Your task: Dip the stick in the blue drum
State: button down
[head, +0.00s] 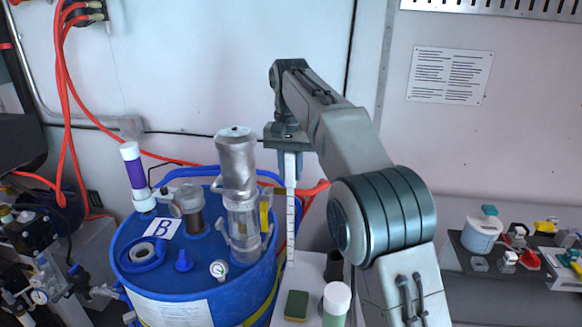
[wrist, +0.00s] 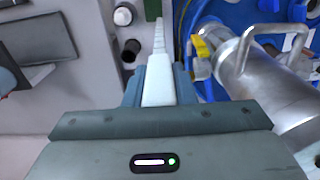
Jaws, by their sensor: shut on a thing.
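The stick (head: 291,215) is a thin white dipstick with dark graduation marks, hanging upright in the head view. My gripper (head: 289,150) is shut on its white upper end; the wrist view shows this grip on the stick (wrist: 158,82) between my fingers (wrist: 158,88). The blue drum (head: 190,285), labelled B, stands to the left of the stick. The stick hangs beside the drum's right edge, over the light surface, apart from the drum top. A blue ring with a pale centre (head: 145,253) is on the drum top; I cannot tell if it is open.
A tall metal and clear cylinder (head: 238,190) stands on the drum between ring and stick. A purple-and-white tube (head: 136,175) and a metal fitting (head: 190,205) rise behind. A green sponge (head: 296,305) and green bottle (head: 336,303) occupy the light surface. Red hoses run behind.

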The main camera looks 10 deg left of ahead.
notch_tip(320, 180, up, 2)
jog(key=shift+r+p, duration=0.25)
jog(key=shift+p, duration=0.55)
jog(key=shift+r, duration=2.3)
jog(key=shift+d, duration=0.1)
